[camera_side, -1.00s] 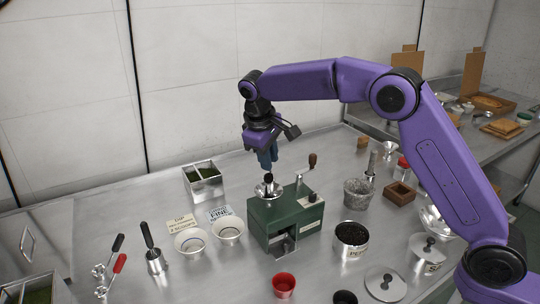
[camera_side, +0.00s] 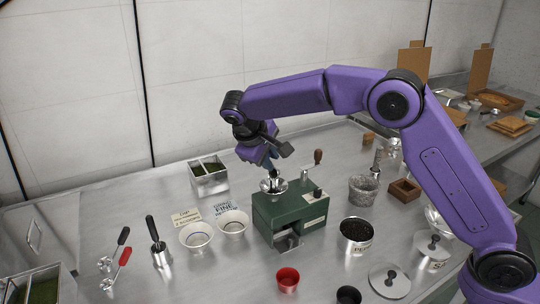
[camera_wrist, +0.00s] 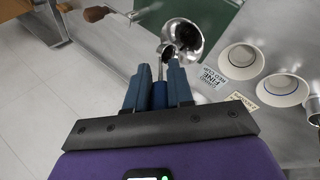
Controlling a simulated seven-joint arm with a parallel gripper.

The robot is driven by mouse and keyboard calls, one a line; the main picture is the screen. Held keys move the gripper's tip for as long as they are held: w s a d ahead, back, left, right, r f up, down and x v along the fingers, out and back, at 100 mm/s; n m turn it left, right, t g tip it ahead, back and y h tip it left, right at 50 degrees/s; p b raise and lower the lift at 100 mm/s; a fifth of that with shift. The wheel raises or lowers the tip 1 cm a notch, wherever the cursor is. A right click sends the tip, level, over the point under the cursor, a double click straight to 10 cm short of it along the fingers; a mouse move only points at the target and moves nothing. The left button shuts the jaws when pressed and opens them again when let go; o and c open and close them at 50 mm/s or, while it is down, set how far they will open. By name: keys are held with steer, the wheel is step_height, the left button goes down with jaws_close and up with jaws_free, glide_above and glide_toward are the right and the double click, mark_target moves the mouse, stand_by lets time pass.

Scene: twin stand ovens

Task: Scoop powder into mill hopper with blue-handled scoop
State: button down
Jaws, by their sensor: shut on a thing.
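My gripper (camera_side: 271,160) is shut on the blue handle of the scoop (camera_wrist: 160,95), which lies between its fingers in the wrist view. The scoop's small metal bowl is over the mouth of the shiny hopper (camera_wrist: 190,36); its inside looks dark, and I cannot tell whether powder is in it. The hopper also shows in the side view (camera_side: 268,188), on top of the green mill (camera_side: 300,222) with a wooden-knobbed crank. In the side view my gripper is tilted just above the hopper and hides most of the scoop.
Two white bowls (camera_side: 196,234) with label cards stand left of the mill. A pepper tin (camera_side: 356,241), a grey mortar (camera_side: 362,196) and a red cup (camera_side: 288,285) stand around it. A metal box with green contents (camera_side: 209,181) is behind. Other black- and red-handled tools lie at left.

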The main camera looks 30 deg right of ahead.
steer(key=shift+s+a+f+t+h, duration=0.25)
steer(key=shift+a+t+h, duration=0.2)
steer(key=shift+h, duration=0.2)
steer(key=shift+s+a+f+t+h, duration=0.25)
steer(key=shift+a+t+h, duration=0.15)
steer(key=shift+h, duration=0.3)
steer(key=shift+s+a+f+t+h, duration=0.25)
steer(key=shift+a+t+h, duration=0.1)
steer(key=shift+a+h, duration=0.25)
steer(key=shift+h, duration=0.25)
steer(key=shift+d, duration=0.1)
